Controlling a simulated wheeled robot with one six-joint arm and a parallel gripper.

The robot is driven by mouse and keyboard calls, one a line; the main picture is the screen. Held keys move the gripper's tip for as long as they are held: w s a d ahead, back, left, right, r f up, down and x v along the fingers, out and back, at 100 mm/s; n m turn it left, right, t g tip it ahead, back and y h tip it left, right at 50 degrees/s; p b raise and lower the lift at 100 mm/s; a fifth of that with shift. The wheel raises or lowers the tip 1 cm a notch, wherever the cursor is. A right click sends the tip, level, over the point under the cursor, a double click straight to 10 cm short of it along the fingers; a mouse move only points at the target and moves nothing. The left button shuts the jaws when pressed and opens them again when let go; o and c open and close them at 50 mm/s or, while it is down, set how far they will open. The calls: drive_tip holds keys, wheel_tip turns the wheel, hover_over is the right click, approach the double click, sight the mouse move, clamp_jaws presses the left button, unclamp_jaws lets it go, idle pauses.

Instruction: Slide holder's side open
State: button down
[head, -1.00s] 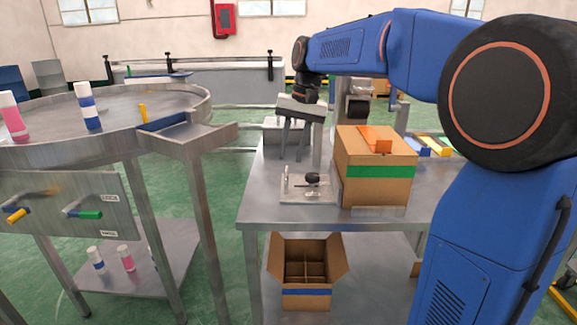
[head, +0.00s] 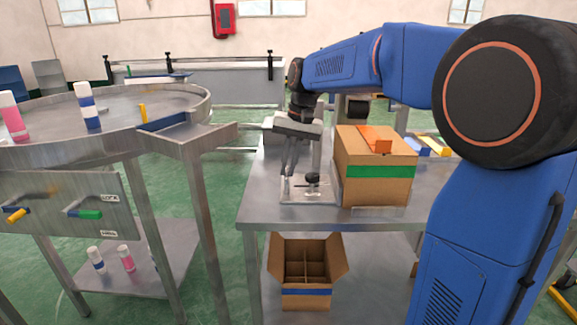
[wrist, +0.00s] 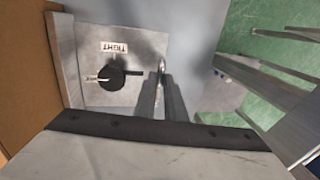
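The holder (head: 325,195) is a small metal fixture with a black knob, on the steel table left of the cardboard box. In the wrist view its plate (wrist: 88,38) carries a label reading TIGHT, with the black knob (wrist: 113,78) below it. My gripper (head: 288,174) is lowered over the holder's left part, fingers pointing down. In the wrist view my gripper (wrist: 161,76) has its fingers close together at the holder's right side, with a thin curved metal piece (wrist: 162,65) showing between the tips. The fingers hide part of that side, and the exact contact is hard to see.
A cardboard box (head: 365,190) with a green band stands close to the right of the holder. An open divided box (head: 306,292) is on the lower shelf. The tabletop (head: 262,200) left of the holder is clear.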

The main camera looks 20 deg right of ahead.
drive_tip(key=shift+a, duration=0.1)
drive_tip(key=shift+w+a, duration=0.3)
drive_tip(key=shift+a, duration=0.6)
drive_tip(key=shift+w+a, duration=0.3)
drive_tip(key=shift+a, duration=0.55)
drive_tip(key=shift+w+a, duration=0.3)
drive_tip(key=shift+a, duration=0.6)
drive_tip(key=c, duration=1.8)
unclamp_jaws()
drive_tip(key=shift+a, duration=0.15)
drive_tip(key=d+r, duration=0.1)
drive_tip(key=r, duration=0.4)
drive_tip(key=d+r, duration=0.1)
drive_tip(key=r, duration=0.5)
drive_tip(key=s+d+r, duration=0.1)
drive_tip(key=r, duration=0.5)
drive_tip(key=shift+d, duration=0.15)
drive_tip(key=shift+s, duration=0.1)
